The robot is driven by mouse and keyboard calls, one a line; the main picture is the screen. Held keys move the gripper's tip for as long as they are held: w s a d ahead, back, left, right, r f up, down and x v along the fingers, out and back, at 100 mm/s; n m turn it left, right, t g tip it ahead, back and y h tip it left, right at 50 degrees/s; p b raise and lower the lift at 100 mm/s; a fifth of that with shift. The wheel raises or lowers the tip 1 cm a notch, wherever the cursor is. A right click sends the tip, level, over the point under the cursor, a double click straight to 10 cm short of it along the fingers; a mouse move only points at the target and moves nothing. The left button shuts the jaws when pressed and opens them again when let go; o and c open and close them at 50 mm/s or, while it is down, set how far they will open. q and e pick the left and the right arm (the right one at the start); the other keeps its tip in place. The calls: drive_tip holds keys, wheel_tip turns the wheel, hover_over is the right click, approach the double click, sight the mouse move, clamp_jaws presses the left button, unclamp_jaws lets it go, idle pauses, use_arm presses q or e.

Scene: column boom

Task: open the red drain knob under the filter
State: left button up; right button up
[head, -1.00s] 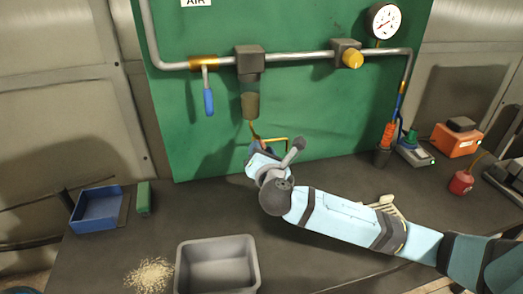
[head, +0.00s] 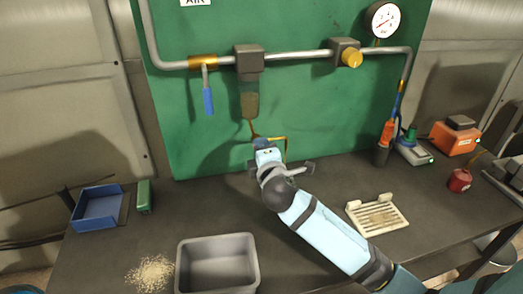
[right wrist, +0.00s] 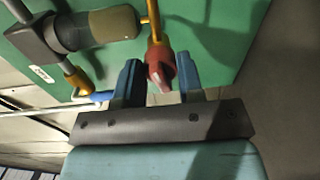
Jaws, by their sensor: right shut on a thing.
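The filter (head: 249,98) hangs below the pipe on the green panel, with a thin brass drain tube under it. It also shows at the upper left of the right wrist view (right wrist: 105,30). The red drain knob (right wrist: 160,68) sits at the end of the brass tube, between the blue fingers of my right gripper (right wrist: 158,80). The gripper is shut on the knob. In the head view my right gripper (head: 268,146) reaches up to the tube from below, and its fingers hide the knob. My left gripper is not in view.
A blue-handled valve (head: 208,98) hangs left of the filter, and a yellow knob (head: 352,58) is to its right. On the bench are a grey bin (head: 253,268), a blue tray (head: 78,222), a cream rack (head: 396,226) and a red can (head: 459,181).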

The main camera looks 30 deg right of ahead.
drive_tip(key=shift+m, duration=1.5)
drive_tip(key=o, duration=0.9)
drive_tip(key=b+v, duration=0.1)
drive_tip(key=v, duration=1.2)
drive_tip(key=shift+s, duration=0.45)
drive_tip(key=shift+s+f, duration=0.1)
